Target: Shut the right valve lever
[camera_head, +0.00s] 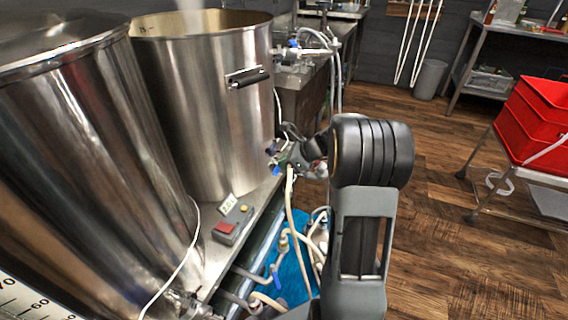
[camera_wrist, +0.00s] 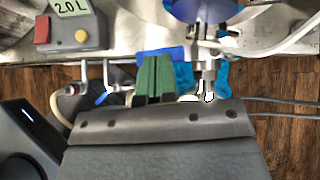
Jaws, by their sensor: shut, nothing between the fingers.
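A blue valve lever (camera_head: 277,170) shows low on the right side of the open steel kettle (camera_head: 205,100), partly hidden by my gripper. In the wrist view a blue lever (camera_wrist: 146,54) lies across the far end of my gripper's green fingers (camera_wrist: 158,78). The fingers are together with nothing between them. They overlap the lever in the picture; I cannot tell whether they touch it. A metal valve fitting (camera_wrist: 207,72) is just right of the fingers. In the head view my gripper (camera_head: 289,160) is at the kettle's lower right, beside the valve.
A lidded steel kettle (camera_head: 75,150) stands at the left. A control box with a red button (camera_head: 226,228) sits on the steel stand. Hoses (camera_head: 293,215) and another blue lever (camera_head: 276,276) are below. Red crates (camera_head: 540,110) stand at the right; the wooden floor between is clear.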

